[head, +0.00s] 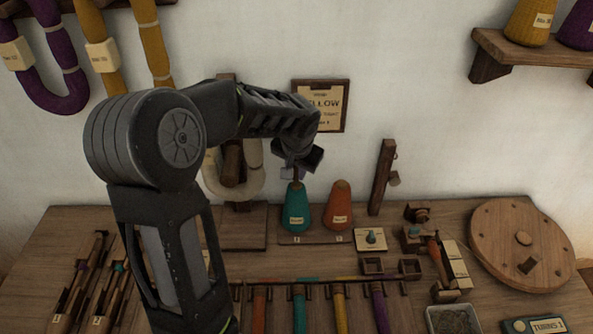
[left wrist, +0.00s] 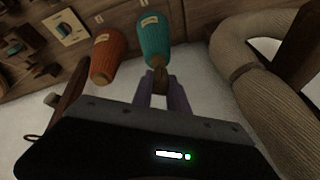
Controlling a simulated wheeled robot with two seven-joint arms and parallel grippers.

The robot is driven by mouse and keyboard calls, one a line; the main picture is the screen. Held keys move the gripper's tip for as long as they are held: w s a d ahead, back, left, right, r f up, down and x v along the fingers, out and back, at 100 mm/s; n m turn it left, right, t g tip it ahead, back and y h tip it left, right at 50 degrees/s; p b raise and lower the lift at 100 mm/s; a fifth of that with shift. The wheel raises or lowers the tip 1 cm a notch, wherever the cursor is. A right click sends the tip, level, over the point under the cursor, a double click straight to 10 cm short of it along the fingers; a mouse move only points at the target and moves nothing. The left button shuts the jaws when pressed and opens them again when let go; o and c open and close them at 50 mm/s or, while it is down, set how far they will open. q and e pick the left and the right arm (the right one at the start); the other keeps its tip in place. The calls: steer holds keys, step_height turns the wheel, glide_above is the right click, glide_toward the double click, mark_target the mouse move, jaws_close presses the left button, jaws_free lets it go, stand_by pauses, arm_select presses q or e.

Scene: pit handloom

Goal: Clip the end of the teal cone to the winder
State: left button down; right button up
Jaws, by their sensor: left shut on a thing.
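The teal cone (head: 296,210) stands upright on a wooden base at the back of the table, left of the orange cone (head: 338,208). My left gripper (head: 296,174) is directly above its brown tip. In the left wrist view, the purple fingers (left wrist: 161,92) are shut at the tip of the teal cone (left wrist: 154,38); the yarn end is too fine to make out. A large wooden wheel (head: 505,232) lies at the right, beside small spindle parts (head: 418,237), which seem to be the winder. No clip can be made out. My right gripper is not in view.
A wooden post (head: 382,178) stands right of the cones. Several coloured sticks (head: 300,307) lie in front. A grey tray (head: 453,320) and a turns counter (head: 535,325) are at the front right. A thick pale hank (left wrist: 250,75) hangs close to the gripper.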

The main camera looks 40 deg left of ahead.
arm_select(q)
steer(key=shift+r+p, duration=0.9)
steer(key=shift+r, duration=0.95)
